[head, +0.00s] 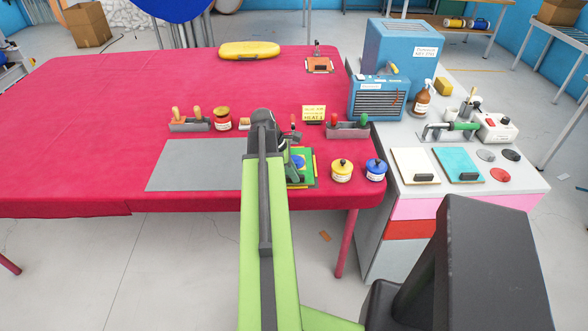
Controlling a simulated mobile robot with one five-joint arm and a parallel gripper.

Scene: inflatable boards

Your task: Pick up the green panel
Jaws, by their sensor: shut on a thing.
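The green panel (306,169) is near the front edge of the red-covered table, right of the grey mat. It shows as a small green board with yellow along its side, partly hidden by my arm and gripper. My gripper (293,172) is over its left part and shut on it. The fingertips are small and partly covered, so the exact grip is hard to see. I cannot tell whether the panel is touching the table or slightly raised.
A grey mat (192,165) lies left of my arm. Yellow (342,171) and blue (376,170) pots stand close right of the panel. A tool holder (347,130) is behind them. White (414,162) and teal (462,162) panels lie on the right cabinet. The table's left side is clear.

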